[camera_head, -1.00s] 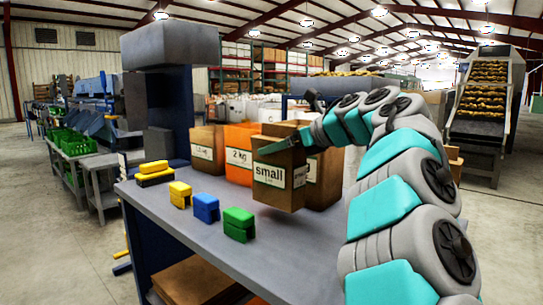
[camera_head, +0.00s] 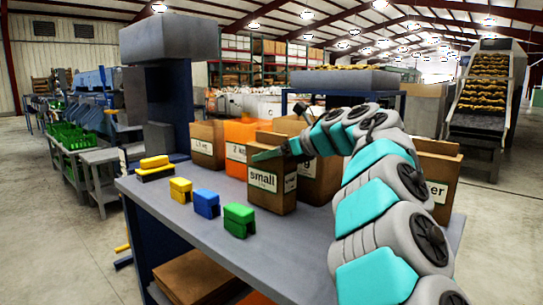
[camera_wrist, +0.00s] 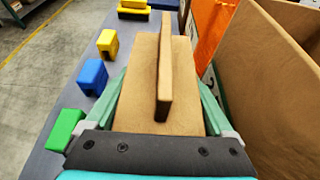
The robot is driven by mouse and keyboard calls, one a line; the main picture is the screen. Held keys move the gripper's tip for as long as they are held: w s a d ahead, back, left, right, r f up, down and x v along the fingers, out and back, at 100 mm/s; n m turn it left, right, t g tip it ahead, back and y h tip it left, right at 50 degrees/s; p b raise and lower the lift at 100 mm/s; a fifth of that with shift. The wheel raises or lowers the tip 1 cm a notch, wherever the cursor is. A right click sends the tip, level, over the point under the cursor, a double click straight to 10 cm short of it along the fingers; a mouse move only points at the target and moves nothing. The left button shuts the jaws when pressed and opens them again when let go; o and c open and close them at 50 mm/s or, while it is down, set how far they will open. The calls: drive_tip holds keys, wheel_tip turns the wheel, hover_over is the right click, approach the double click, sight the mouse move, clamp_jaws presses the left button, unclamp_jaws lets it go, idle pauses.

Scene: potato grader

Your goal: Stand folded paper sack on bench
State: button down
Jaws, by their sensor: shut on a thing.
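A brown paper sack (camera_head: 272,196) with a white "small" label is upright over the bench (camera_head: 288,238). Its bottom is at or very near the bench top; I cannot tell if it touches. My gripper (camera_head: 275,151) is shut on the upper part of this sack. In the wrist view my gripper (camera_wrist: 157,100) has a green finger on each side of the sack (camera_wrist: 190,75), with the sack's raised top ridge between them. The far finger is hidden in the head view.
Brown and orange sacks (camera_head: 240,132) stand close behind the held sack. Yellow, blue and green blocks (camera_head: 238,221) lie in a row to its left. A yellow and black block (camera_head: 155,165) lies farther back. The bench front is clear.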

idle(0.3)
drive_tip(key=shift+f, duration=0.1)
unclamp_jaws()
drive_tip(key=b+v, duration=0.1)
drive_tip(key=v, duration=1.1)
drive_tip(key=shift+b, duration=0.4)
